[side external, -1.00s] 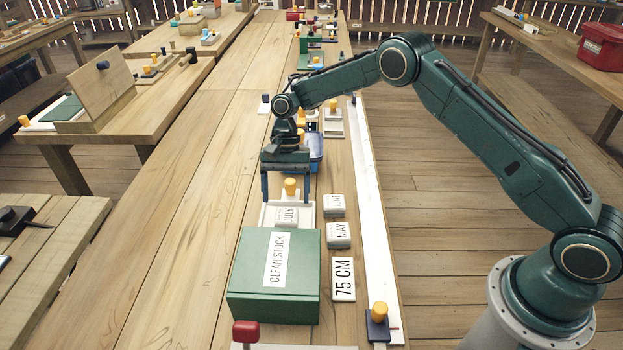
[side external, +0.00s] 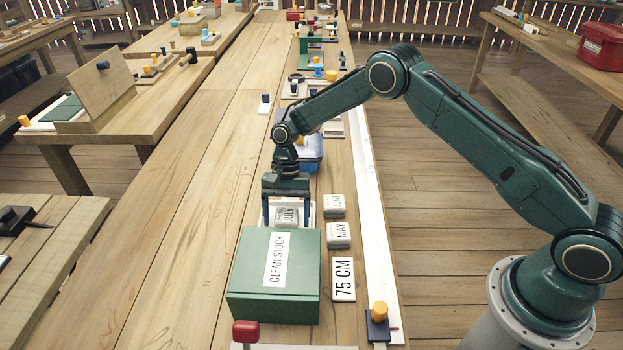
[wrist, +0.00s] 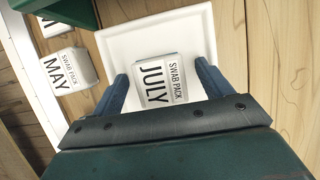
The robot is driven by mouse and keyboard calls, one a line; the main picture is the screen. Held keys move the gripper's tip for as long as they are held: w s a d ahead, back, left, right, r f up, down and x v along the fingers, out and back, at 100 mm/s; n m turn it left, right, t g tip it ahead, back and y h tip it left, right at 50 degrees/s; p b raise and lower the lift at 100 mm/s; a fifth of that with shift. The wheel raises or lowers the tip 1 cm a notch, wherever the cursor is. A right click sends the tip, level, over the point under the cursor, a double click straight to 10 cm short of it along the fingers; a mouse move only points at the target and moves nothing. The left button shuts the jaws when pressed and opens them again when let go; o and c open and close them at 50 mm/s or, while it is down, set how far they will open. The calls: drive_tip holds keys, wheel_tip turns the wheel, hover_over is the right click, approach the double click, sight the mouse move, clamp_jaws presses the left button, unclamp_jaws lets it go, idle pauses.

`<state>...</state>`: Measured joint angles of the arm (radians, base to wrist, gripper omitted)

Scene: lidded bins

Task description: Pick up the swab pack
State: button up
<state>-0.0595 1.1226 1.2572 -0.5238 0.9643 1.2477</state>
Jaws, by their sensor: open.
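A swab pack marked JULY (wrist: 161,80) lies on a white tray (wrist: 118,42) in the wrist view. In the side view the JULY pack (side external: 287,217) sits behind the green box. My gripper (side external: 287,222) is open, pointing down, with its blue fingers on either side of the JULY pack. In the wrist view the fingers of my gripper (wrist: 162,75) straddle the pack with gaps at both sides. A pack marked MAY (side external: 339,235) and one marked JUNE (side external: 334,206) lie to the right of the tray in the side view.
A green box labelled CLEAN STOCK (side external: 262,290) stands close in front of the tray. A 75 CM card (side external: 343,279) lies beside it. A blue container (side external: 312,153) stands behind my gripper.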

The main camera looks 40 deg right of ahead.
sight(285, 215)
drive_tip(key=c, duration=1.1)
drive_tip(key=shift+r, duration=0.15)
drive_tip(key=shift+r, duration=9.75)
drive_tip(key=shift+r, duration=0.1)
